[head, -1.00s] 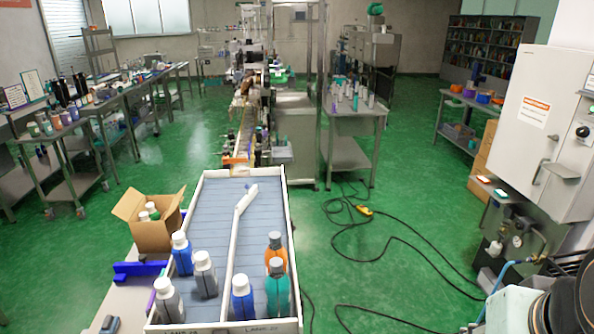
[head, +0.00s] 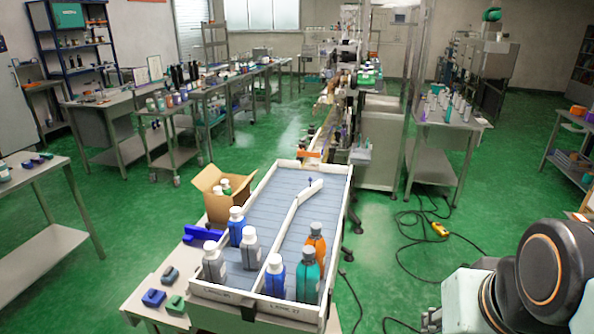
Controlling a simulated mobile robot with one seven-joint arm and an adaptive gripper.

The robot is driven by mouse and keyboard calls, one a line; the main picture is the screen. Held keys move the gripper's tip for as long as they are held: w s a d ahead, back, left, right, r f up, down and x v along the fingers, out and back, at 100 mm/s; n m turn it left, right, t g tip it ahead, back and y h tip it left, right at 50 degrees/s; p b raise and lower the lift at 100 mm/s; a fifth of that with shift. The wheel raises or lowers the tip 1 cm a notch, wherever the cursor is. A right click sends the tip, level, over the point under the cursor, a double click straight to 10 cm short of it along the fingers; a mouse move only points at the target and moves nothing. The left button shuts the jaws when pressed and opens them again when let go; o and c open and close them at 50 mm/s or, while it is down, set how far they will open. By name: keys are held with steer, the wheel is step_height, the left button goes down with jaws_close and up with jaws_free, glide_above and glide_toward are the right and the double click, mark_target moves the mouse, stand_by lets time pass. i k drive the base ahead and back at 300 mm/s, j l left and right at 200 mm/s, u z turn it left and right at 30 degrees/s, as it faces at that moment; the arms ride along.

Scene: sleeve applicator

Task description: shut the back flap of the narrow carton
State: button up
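An open brown carton (head: 217,208) stands on the small table left of the lane tray. Its flaps stick up and out, and bottles with white caps show inside. I cannot tell whether it is the narrow carton, and the flaps are too small to tell apart fully. My arm (head: 545,275) shows at the lower right as dark rounded joints with an orange ring. My gripper is out of view.
A white-rimmed lane tray (head: 348,205) holds several bottles at its near end. A blue fixture (head: 203,233) and small blocks (head: 153,298) lie on the table (head: 140,300). Cables with a yellow box (head: 439,229) lie on the green floor at right. Floor left of the table is clear.

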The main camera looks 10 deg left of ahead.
mark_target(250, 180)
steer(key=i+l+u, duration=0.1)
steer(key=l+u, duration=0.45)
steer(key=u, duration=0.25)
steer(key=l+u, duration=0.65)
steer(key=l, duration=0.3)
steer(key=i+l, duration=0.05)
